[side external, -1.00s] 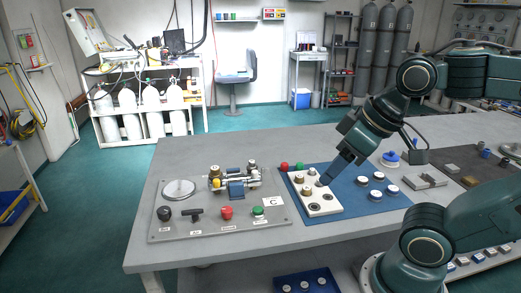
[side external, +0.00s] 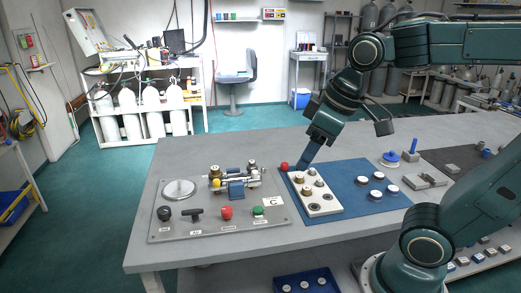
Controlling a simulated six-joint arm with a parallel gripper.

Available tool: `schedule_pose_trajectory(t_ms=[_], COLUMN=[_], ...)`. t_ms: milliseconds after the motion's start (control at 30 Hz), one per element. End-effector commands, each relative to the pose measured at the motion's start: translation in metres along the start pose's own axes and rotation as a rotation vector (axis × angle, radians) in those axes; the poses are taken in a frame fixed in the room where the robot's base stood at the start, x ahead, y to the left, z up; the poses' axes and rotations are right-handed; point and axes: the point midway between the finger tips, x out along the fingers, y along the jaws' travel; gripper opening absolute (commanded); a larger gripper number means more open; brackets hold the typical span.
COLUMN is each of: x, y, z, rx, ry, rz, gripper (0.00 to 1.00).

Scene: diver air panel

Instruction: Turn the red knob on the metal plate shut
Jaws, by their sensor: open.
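The red knob (side external: 226,212) stands near the front edge of the grey metal plate (side external: 190,232), between a black T-handle (side external: 192,215) and a green knob (side external: 259,212). I cannot tell from its look how far it is turned. My gripper (side external: 304,165) points down and to the left over the back left part of the blue mat, right of the plate and apart from the red knob. It is open, and I see nothing held in it; the gap between its fingers is hard to make out.
The plate also carries a black knob (side external: 164,213), a round gauge (side external: 180,190) and a brass-and-blue valve assembly (side external: 236,183). The table front is clear.

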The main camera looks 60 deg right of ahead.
Motion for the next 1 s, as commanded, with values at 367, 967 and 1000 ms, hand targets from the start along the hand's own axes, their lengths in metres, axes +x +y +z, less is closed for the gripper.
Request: schedule_pose_trajectory(t_ms=[367, 967, 1000], x=[0.034, 0.136, 0.144], y=[0.013, 0.03, 0.031], z=[-0.068, -0.149, -0.153], rx=[-0.203, -0.52, -0.54], ry=[-0.121, -0.291, -0.301], rz=[-0.033, -0.134, -0.142], gripper=[0.51, 0.51, 0.51])
